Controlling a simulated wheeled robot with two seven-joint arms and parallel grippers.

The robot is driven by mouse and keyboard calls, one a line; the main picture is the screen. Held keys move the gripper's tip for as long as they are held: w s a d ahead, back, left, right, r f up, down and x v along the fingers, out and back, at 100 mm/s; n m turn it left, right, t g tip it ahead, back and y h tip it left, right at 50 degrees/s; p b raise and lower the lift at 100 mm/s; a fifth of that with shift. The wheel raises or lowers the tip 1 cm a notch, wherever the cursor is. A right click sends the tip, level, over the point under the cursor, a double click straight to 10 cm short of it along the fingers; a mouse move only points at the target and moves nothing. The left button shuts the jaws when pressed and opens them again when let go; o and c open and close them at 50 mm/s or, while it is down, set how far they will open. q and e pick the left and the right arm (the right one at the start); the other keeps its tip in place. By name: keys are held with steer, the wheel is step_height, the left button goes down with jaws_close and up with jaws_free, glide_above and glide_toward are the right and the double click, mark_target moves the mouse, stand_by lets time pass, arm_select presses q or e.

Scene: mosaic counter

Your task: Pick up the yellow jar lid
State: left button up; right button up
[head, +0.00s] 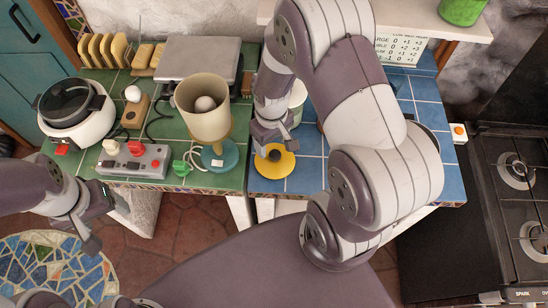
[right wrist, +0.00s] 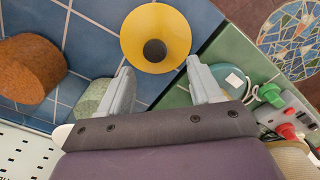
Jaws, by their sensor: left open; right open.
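The yellow jar lid (head: 284,165), a round disc with a dark knob, lies on the blue tiles near the counter's front edge. It also shows in the right wrist view (right wrist: 155,22), just past my fingertips. My right gripper (head: 267,143) is open and empty, right above and behind the lid; in the right wrist view its two fingers (right wrist: 160,66) stand apart on either side of the dark knob's line. I cannot tell whether they touch the lid. My left gripper (head: 104,224) is open and empty, off the counter's front at the left.
A lamp with a cream shade (head: 205,121) and teal base (head: 220,158) stands just left of the lid. A pale jar (head: 298,100) is partly hidden behind my right arm. A brown cylinder (right wrist: 30,68) and a speckled green one (right wrist: 92,97) stand nearby. A grey switch box (head: 148,168) is further left.

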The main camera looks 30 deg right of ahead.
mark_target(275, 154)
steer(key=shift+s+f, duration=0.1)
steer(key=shift+f, duration=0.4)
steer(key=f, duration=0.2)
steer(key=d+f+p, duration=0.1)
steer(key=f, duration=0.1)
steer(key=shift+f, duration=0.3)
steer(key=shift+a+f, duration=0.1)
steer(key=shift+f, duration=0.3)
steer(key=shift+a, duration=0.1)
steer(key=shift+s, duration=0.1)
steer(key=shift+c, duration=0.9)
steer(key=c, duration=1)
arm_select(q)
steer(key=shift+w+d+r, duration=0.15)
steer(key=shift+d+r, duration=0.3)
steer(key=shift+r, duration=0.3)
